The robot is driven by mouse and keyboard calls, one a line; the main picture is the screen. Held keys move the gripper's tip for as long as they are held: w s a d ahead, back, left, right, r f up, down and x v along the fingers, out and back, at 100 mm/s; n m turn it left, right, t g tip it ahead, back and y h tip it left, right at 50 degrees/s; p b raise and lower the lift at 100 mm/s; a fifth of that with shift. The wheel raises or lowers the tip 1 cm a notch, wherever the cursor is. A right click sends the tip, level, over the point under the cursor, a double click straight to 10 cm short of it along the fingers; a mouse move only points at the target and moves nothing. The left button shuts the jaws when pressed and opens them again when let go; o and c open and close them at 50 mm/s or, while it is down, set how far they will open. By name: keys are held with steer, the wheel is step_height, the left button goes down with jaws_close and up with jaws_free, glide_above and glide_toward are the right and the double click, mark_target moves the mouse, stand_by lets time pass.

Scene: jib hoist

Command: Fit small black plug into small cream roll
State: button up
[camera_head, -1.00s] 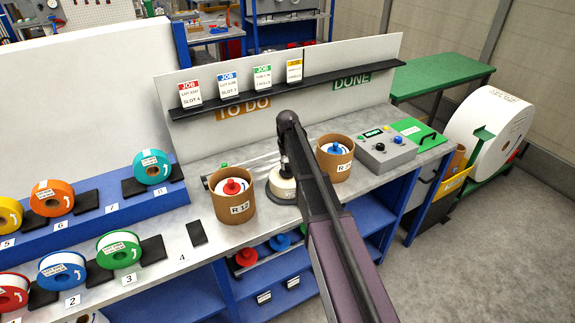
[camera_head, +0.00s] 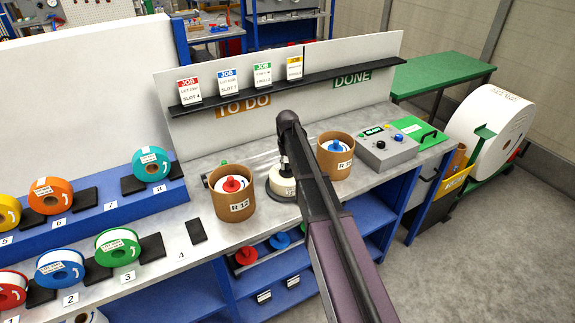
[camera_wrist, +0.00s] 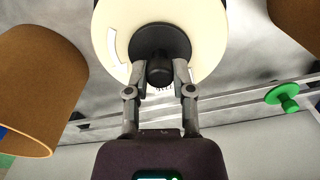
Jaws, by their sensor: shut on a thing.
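The small cream roll (camera_head: 279,188) lies flat on the bench between two brown tubs, partly hidden by my arm in the head view. My gripper (camera_wrist: 161,80) is shut on the plug's knob. The flange covers the roll's core, so I cannot tell how deep the plug sits.
A brown tub marked R12 (camera_head: 232,207) stands left of the roll, and another brown tub (camera_head: 335,170) stands right. A green plug (camera_wrist: 283,98) lies by a rail on the bench. A grey control box (camera_head: 387,146) stands farther right. Coloured rolls sit at the left.

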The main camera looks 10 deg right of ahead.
steer(key=o, duration=1)
steer(key=shift+c, duration=0.2)
steer(key=shift+r, duration=0.1)
